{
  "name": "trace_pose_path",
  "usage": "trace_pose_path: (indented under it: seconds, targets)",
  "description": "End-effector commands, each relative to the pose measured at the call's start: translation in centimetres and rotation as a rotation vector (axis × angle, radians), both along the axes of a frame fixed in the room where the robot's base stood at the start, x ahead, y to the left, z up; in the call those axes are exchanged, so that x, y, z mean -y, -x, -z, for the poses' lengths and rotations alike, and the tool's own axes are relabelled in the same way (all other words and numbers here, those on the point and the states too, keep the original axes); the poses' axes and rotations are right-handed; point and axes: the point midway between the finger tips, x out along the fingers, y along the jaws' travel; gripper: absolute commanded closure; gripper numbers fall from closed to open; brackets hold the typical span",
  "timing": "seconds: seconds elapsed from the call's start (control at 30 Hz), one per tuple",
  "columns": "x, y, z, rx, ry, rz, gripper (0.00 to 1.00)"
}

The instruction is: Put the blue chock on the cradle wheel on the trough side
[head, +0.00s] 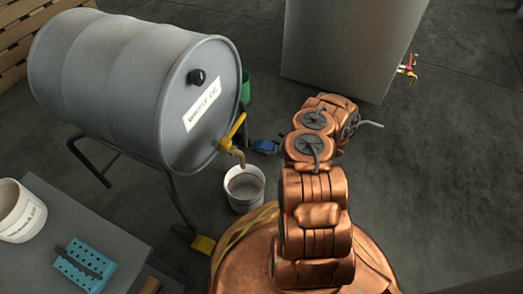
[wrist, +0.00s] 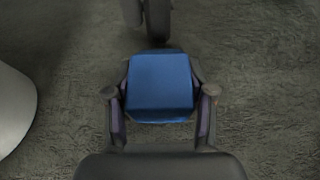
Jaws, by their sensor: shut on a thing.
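My gripper (wrist: 160,92) is shut on the blue chock (wrist: 160,84), with one finger on each side of it. A dark wheel (wrist: 158,22) shows just beyond the chock at the top of the wrist view; whether they touch I cannot tell. In the head view the blue chock (head: 265,147) is low over the floor, right of the drum's tap, and my arm hides most of the gripper. The grey drum (head: 125,80) lies on its side on a dark cradle (head: 172,195). The wheel by the chock is not clear in the head view.
A white bucket (head: 244,202) stands under the yellow tap (head: 235,130). A green container (head: 245,88) is behind the drum. A yellow block (head: 203,245) is by the front cradle leg. A large metal tank (head: 350,45) stands behind. A table (head: 130,245) is at lower left. Floor at right is clear.

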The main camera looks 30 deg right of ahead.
Motion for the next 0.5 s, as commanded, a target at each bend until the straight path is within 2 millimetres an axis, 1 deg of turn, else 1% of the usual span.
trace_pose_path:
  seconds: [0.03,0.17,0.3,0.5]
  targets:
    - [-0.5,-0.6,0.8,0.001,-0.001,-0.004,0.87]
    - [-1.1,-1.6,1.9,0.0,-0.001,-0.003,0.87]
    - [-1.3,-2.0,2.1,0.001,-0.001,-0.001,0.87]
    - [-1.3,-2.0,2.0,0.0,0.0,-0.001,0.87]
